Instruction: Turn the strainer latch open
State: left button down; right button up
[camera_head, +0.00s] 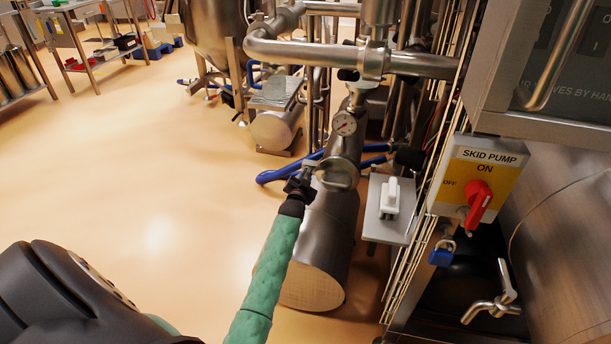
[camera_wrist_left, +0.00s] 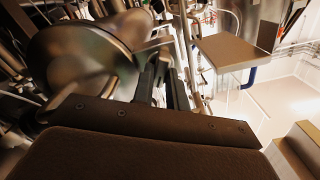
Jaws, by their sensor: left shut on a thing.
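The strainer (camera_head: 337,172) is a round metal fitting below a pressure gauge on the tilted steel pipe. It also shows as a large rounded metal body (camera_wrist_left: 85,60) at the left of the left wrist view. My left gripper (camera_head: 304,174) is at the strainer's left side and is shut on the strainer latch, a small part mostly hidden by the fingers. In the left wrist view, the two dark fingers (camera_wrist_left: 163,80) stand close together, just right of the metal body. The latch's exact angle cannot be told. My right gripper is not in view.
A pressure gauge (camera_head: 344,123) sits just above the strainer. A white switch (camera_head: 390,197) on a grey plate is to its right. The skid pump panel (camera_head: 478,180) with a red handle (camera_head: 478,204) is farther right. Blue hose (camera_head: 285,174) runs behind. Open floor (camera_head: 150,190) lies left.

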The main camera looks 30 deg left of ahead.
pick_arm(q)
jog(key=shift+r+m+p, duration=0.15)
jog(key=shift+m+p, duration=0.65)
jog(key=shift+m, duration=0.4)
jog(key=m, duration=0.3)
jog(key=shift+d+f+m+p, duration=0.1)
jog(key=shift+f+m+p, duration=0.1)
jog(key=shift+m+p, duration=0.15)
jog(key=shift+f+m, duration=0.1)
jog(key=shift+m, duration=1.15)
jog(key=m, duration=0.3)
jog(key=shift+m, duration=0.4)
jog(key=c, duration=1.7)
grip_release()
